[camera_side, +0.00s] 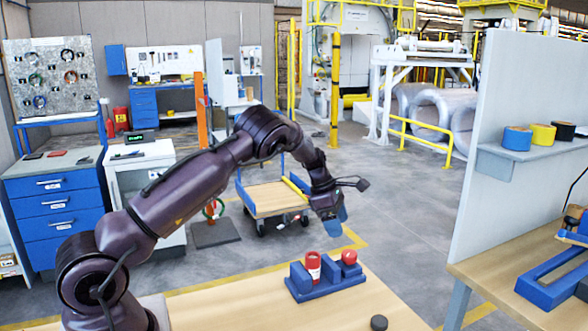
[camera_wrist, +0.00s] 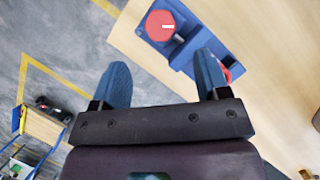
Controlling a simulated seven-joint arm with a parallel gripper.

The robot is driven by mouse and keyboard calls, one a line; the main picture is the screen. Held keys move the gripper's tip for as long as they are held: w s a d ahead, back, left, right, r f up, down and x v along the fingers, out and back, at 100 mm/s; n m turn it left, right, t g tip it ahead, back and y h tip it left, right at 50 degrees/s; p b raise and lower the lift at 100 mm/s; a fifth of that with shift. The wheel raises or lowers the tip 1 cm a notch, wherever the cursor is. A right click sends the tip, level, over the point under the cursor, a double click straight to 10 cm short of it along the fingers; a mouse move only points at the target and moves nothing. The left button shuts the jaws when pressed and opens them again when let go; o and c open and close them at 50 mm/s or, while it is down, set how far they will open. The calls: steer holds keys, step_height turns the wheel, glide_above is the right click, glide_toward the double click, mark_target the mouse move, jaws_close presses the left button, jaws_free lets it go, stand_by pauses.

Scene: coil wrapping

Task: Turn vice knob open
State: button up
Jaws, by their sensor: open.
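A blue vice (camera_side: 325,284) sits near the far edge of the wooden table in the side view. A red cylinder with a white label (camera_side: 313,263) stands upright at its left part, and a shorter red knob (camera_side: 349,257) is at its right. In the wrist view the vice (camera_wrist: 208,40) is at top right, with a round red top bearing a white mark (camera_wrist: 160,25). Another red part (camera_wrist: 227,72) is partly hidden by the right finger. I cannot tell which red part is which there. My gripper (camera_side: 338,216) is open and empty, above the vice and apart from it; its blue fingers (camera_wrist: 163,85) are spread.
A small dark round object (camera_side: 379,323) lies on the wooden table (camera_side: 280,317) near the front. A grey partition (camera_side: 520,120) with a shelf of tape rolls (camera_side: 543,134) stands at right. A cart (camera_side: 275,199) is on the floor behind. The air around my gripper is clear.

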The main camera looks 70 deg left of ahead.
steer(key=w+a+r+n+t+y, duration=0.1)
steer(key=a+r+n+t+y, duration=0.4)
steer(key=n, duration=0.6)
steer(key=a+r+n+t+y, duration=0.1)
steer(key=a+r+n+y, duration=0.15)
steer(key=r+n, duration=0.65)
steer(key=s+d+r+n+g, duration=0.1)
steer(key=s+d+n, duration=0.4)
steer(key=n, duration=0.5)
steer(key=s+d+r+n+g, duration=0.2)
steer(key=s+d+n, duration=0.3)
steer(key=s+n, duration=0.4)
steer(key=shift+s+d+n+g+y, duration=0.15)
steer(key=shift+d+n+g+y, duration=0.15)
steer(key=shift+n+g+y, duration=0.25)
steer(key=shift+g, duration=0.25)
